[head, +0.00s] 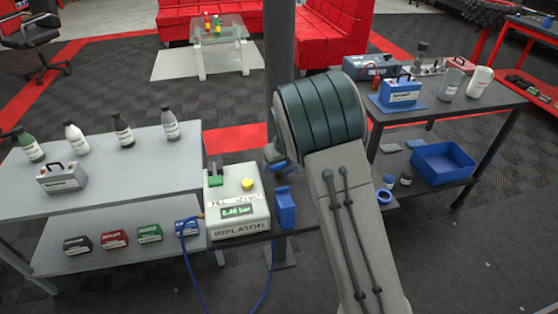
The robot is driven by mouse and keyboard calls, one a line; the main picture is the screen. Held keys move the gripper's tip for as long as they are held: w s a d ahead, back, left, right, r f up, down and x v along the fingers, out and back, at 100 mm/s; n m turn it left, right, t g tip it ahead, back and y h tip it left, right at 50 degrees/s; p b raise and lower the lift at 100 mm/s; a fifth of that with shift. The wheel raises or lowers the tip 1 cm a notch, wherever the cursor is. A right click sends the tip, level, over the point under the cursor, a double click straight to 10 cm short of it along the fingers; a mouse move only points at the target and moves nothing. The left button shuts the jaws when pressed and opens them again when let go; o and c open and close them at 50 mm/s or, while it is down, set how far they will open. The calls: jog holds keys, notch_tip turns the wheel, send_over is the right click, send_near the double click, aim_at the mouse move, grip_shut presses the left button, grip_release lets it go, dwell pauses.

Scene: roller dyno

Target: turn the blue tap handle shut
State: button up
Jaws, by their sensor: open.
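A small blue part (268,164) shows at the grey upright post (279,60), just left of my arm. It may be the blue tap handle, but my arm covers much of that spot and I cannot tell how it is turned. My arm rises from the bottom right of centre and bends at a dark-banded joint in front of the post. My gripper is not visible; the arm hides whatever is behind it.
An inflator box (238,203) reading 0.40 bar stands left of the arm, a blue holder (286,208) beside it. A bench with bottles (100,180) is at left. At right, a table (445,105) carries a blue case (399,91); a blue bin (443,163) sits below.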

jog(key=c, duration=1)
jog(key=shift+r, duration=0.1)
jog(key=shift+m+p, duration=0.7)
jog(key=shift+p, duration=0.2)
jog(key=shift+m+h+p, duration=0.5)
jog(key=shift+m+p, duration=0.15)
jog(key=shift+m, duration=0.15)
